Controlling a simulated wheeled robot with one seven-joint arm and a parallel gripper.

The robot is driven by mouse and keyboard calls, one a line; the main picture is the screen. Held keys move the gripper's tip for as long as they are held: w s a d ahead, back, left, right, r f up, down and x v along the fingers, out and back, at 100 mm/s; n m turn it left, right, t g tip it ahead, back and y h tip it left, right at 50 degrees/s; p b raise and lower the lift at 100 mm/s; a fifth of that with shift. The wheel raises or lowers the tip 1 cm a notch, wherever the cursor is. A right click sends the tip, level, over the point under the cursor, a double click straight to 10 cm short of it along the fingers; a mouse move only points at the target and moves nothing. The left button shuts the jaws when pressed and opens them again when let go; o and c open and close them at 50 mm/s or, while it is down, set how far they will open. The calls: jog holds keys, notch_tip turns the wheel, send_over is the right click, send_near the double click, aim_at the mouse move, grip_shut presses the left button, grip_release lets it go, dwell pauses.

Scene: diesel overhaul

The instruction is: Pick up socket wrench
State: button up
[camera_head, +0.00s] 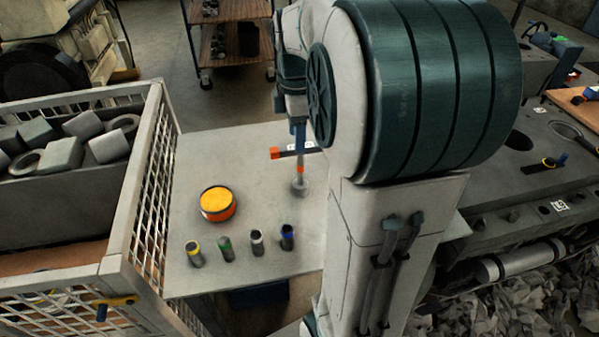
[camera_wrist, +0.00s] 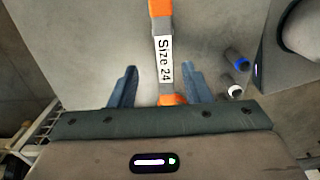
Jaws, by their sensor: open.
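The socket wrench has a grey body with orange ends and a white label reading "Size 24". In the wrist view the wrench (camera_wrist: 163,55) runs upright in the picture between my gripper's fingers (camera_wrist: 159,72). The fingers are open, with a gap on each side of the wrench. In the head view its orange end and dark labelled handle (camera_head: 285,152) show on the table side of my arm, which hides the right part. My gripper (camera_head: 298,133) points down at it. Whether its fingertips are at the handle's height I cannot tell.
On the grey table (camera_head: 255,210) are an orange-yellow round tin (camera_head: 217,204) and several banded sockets (camera_head: 226,249) near the front edge. A mesh crate (camera_head: 152,190) with metal parts stands left. A large engine block (camera_head: 520,205) stands right. The table's left back is clear.

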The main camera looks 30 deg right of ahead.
aim_at(300, 170)
jog(key=shift+s+d+f+p, duration=0.1)
jog(key=shift+s+f+p, duration=0.15)
jog(key=shift+f, duration=1.15)
jog(key=shift+s+d+f+p, duration=0.1)
jog(key=shift+f+p, duration=0.1)
jog(key=shift+f, duration=1.15)
grip_shut()
